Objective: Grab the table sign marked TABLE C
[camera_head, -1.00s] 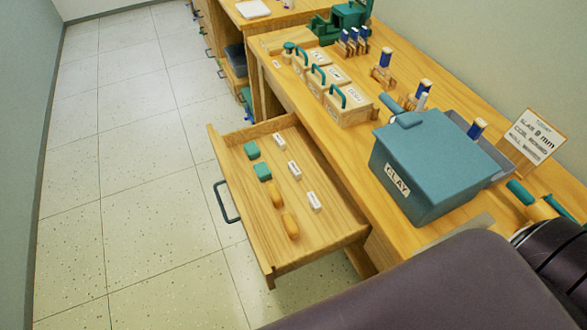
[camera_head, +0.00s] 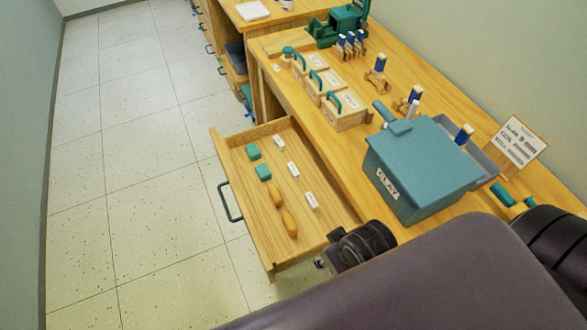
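An open wooden drawer (camera_head: 300,246) holds three small white blocks with dark lettering: a far one (camera_head: 278,141), a middle one (camera_head: 293,169) and a near one (camera_head: 312,200). They may be the table signs, but their lettering is too small to read, so I cannot tell which is TABLE C. My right arm crosses the lower right. Its dark wrist is over the drawer's near right corner, and a small part of what seems to be my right gripper (camera_head: 321,263) shows there, apart from the white blocks. Its fingers are mostly hidden. My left gripper is out of view.
Two green blocks (camera_head: 263,172) and two orange pieces (camera_head: 289,222) share the drawer. On the desk are a blue CLAY bin (camera_head: 420,165), labelled wooden boxes with green handles (camera_head: 346,112) and a lettered sign card (camera_head: 519,142). The floor left of the drawer is clear.

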